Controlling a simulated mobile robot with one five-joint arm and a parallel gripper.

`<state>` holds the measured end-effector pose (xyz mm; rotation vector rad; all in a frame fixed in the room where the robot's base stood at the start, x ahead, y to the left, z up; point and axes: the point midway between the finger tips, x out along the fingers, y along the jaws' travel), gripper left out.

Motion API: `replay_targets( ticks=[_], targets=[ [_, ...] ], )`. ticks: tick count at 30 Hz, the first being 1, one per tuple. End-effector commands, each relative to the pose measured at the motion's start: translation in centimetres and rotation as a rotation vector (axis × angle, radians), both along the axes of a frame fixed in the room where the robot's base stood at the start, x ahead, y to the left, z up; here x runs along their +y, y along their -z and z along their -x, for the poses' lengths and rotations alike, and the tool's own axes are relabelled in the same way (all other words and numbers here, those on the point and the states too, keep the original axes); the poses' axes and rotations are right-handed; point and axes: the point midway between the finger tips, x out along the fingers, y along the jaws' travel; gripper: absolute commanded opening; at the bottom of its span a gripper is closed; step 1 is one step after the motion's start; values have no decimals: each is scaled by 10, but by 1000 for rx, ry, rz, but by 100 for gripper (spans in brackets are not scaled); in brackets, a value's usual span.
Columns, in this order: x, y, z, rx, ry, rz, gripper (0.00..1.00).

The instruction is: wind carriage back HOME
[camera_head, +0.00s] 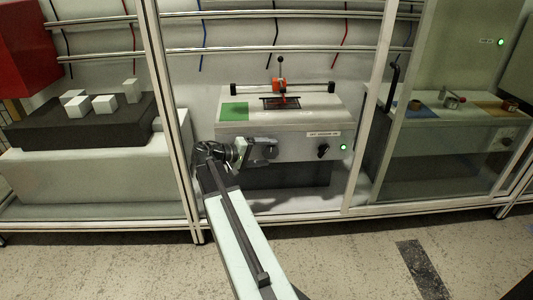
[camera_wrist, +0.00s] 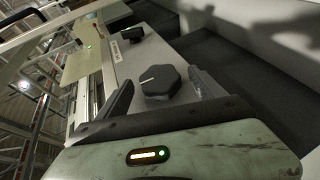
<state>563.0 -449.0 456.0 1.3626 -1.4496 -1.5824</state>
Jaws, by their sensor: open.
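The carriage (camera_head: 279,84), an orange-red block with a black ball-topped lever, sits on a dark rail on top of the pale machine (camera_head: 235,131). It is right of a green patch (camera_head: 234,110). A dark faceted knob with a white line (camera_wrist: 160,80) is on the machine's front.
Another black knob (camera_head: 322,151) and a green light (camera_head: 343,147) are on the front's right. Frame posts (camera_head: 174,120) stand on both sides. White blocks (camera_head: 104,104) lie on a dark stand at left. A glazed station (camera_head: 450,120) is at right.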

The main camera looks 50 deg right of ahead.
Motion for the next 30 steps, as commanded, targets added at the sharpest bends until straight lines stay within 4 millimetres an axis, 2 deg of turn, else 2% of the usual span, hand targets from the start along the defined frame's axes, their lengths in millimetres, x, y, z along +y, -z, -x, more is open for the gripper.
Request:
replay_targets(
  ticks=[9,12,23,25,26,28,29,30],
  targets=[
    [53,-19,-19,-1,-3,0,78],
    [64,-22,-22,-1,-1,-1,78],
    [69,-22,-23,0,-1,-4,78],
    [77,-23,-23,-7,-12,-39,78],
    [85,-24,-23,-12,-22,-72,78],
    [117,-22,-25,-33,-63,-205,78],
    [137,-21,-26,-43,-87,-285,78],
    [170,-18,-26,-59,-124,-404,78]
  ],
)
